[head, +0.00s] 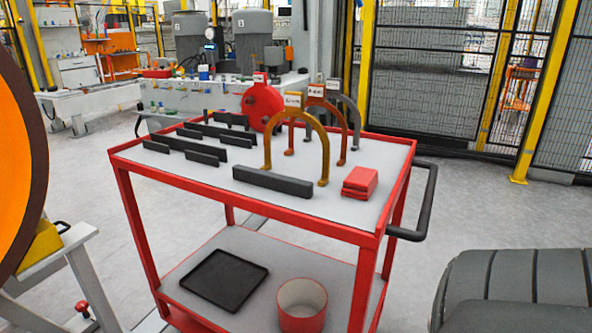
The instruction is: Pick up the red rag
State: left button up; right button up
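The red rag (360,182) is a small folded stack. It lies on the grey top of the red cart (280,210), near the right front corner. Nothing covers it in the head view. A black bar and the foot of a yellow arch stand to its left, apart from it. Neither of my grippers is in view.
Several black bars (272,182), a yellow arch (325,145), more arches and a red disc (262,105) share the cart top. A black handle (430,200) juts out right. The lower shelf bears a black tray (224,280) and a red bin (302,310). A large orange wheel (12,170) stands left.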

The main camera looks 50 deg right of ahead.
aim_at(360, 184)
jog(key=z, duration=1.95)
jog(key=i+l, duration=0.1)
jog(key=l, duration=0.5)
jog(key=i+l+u, duration=0.25)
jog(key=l+u, duration=0.5)
jog(key=l, duration=0.25)
jog(key=i+l+u, duration=0.5)
jog(key=l, duration=0.2)
jog(key=l+u, duration=0.25)
jog(key=l, duration=0.15)
jog(key=i+l+u, duration=0.1)
jog(key=l+u, duration=0.15)
jog(key=l, duration=0.2)
jog(key=i+l+u, duration=0.2)
jog(key=l, duration=0.25)
jog(key=l+u, duration=0.2)
jog(key=l, duration=0.95)
jog(key=k+l+u, duration=0.1)
jog(key=l+u, duration=0.15)
jog(key=l, duration=0.2)
jog(key=k+l+u, duration=0.1)
jog(key=l+u, duration=0.15)
jog(key=l, duration=0.25)
